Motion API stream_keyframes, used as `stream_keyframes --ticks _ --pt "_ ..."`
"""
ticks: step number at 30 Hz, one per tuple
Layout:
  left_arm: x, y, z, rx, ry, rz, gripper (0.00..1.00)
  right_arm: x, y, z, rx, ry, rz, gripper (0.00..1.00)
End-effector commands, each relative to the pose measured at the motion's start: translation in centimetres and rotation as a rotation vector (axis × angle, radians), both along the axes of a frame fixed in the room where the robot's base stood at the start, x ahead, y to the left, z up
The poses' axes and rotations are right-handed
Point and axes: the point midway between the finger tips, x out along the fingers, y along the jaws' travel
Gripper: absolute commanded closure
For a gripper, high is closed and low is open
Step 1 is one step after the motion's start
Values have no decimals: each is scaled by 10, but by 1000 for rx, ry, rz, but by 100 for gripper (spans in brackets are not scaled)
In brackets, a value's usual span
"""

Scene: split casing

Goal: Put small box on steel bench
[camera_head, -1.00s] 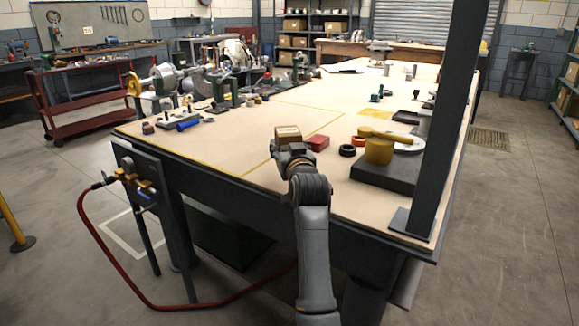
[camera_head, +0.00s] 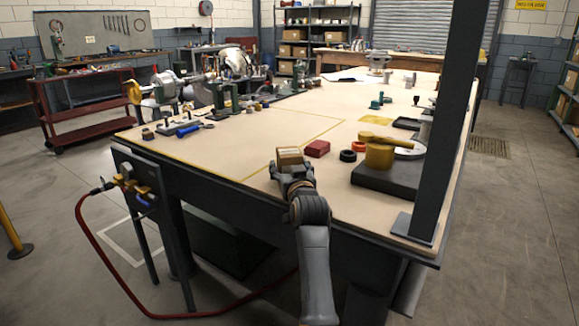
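The small box (camera_head: 290,156) is brown cardboard and shows at the tip of my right gripper (camera_head: 292,168), over the near edge of the large bench. My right gripper appears shut on it; the fingers are largely hidden by the box and wrist. I cannot tell whether the box touches the bench top. The bench (camera_head: 250,130) has a pale tan top with yellow lines and a dark metal frame. My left gripper is not in view.
A red block (camera_head: 317,148), a black ring (camera_head: 348,155) and a dark plate (camera_head: 388,178) bearing a yellow cylinder (camera_head: 379,156) lie to the right. A dark post (camera_head: 455,110) stands at the right edge. The bench top left of the box is clear.

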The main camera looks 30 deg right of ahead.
Motion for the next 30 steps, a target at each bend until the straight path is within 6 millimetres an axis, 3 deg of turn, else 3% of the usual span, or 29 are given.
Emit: stream_keyframes --ticks 14,24,30 --pt "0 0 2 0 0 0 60 -7 3 3 -1 -1 0 21" --pt "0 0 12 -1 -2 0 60 -63 27 3 -1 0 1 21" --pt "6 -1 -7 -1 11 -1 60 -94 40 3 -1 0 1 21"
